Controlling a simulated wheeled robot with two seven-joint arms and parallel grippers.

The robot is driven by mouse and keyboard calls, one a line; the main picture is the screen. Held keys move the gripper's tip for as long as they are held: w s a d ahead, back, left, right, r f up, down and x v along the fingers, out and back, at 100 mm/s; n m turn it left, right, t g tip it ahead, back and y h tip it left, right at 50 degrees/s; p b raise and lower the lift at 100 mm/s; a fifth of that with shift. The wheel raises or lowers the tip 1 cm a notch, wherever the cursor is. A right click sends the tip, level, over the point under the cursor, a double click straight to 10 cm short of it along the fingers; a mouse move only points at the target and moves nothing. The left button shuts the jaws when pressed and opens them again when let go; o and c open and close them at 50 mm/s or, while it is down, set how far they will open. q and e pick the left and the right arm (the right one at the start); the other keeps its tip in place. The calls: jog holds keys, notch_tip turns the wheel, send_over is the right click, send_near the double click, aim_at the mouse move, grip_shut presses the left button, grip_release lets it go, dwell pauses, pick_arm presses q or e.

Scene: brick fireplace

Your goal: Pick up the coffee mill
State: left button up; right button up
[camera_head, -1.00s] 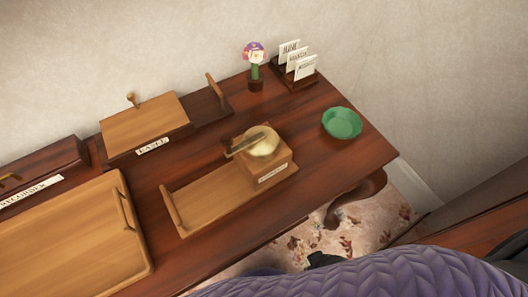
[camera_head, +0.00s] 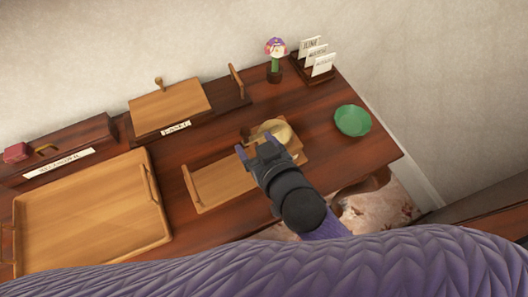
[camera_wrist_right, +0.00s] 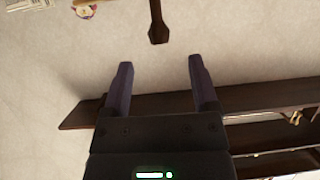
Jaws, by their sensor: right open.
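The coffee mill (camera_head: 283,132) has a wooden box body and a pale brass dome top. It stands at the right end of a small wooden tray (camera_head: 205,190) on the table. In the head view my right gripper (camera_head: 258,146) is over the mill's near left side and hides most of its body and crank. The gripper is open with nothing between its fingers; whether it touches the mill I cannot tell. In the right wrist view the open fingers (camera_wrist_right: 160,66) face the wall, and the mill cannot be made out for certain. My left gripper is out of view.
A green bowl (camera_head: 352,120) is right of the mill. A flower figure (camera_head: 275,66) and a card holder (camera_head: 316,68) stand behind it. A lidded wooden box (camera_head: 170,106) and a large tray (camera_head: 90,215) lie to the left. Bare tabletop lies between the mill and bowl.

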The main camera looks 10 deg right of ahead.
aim_at(242, 128)
jog(key=b+x, duration=0.1)
jog(key=x, duration=0.3)
jog(key=f+b+x, duration=0.1)
jog(key=x, duration=0.3)
jog(key=shift+s+d, duration=0.1)
jog(key=shift+s, duration=0.1)
jog(key=shift+w, duration=0.3)
jog(key=shift+s+r, duration=0.1)
jog(key=c, duration=0.9)
grip_shut()
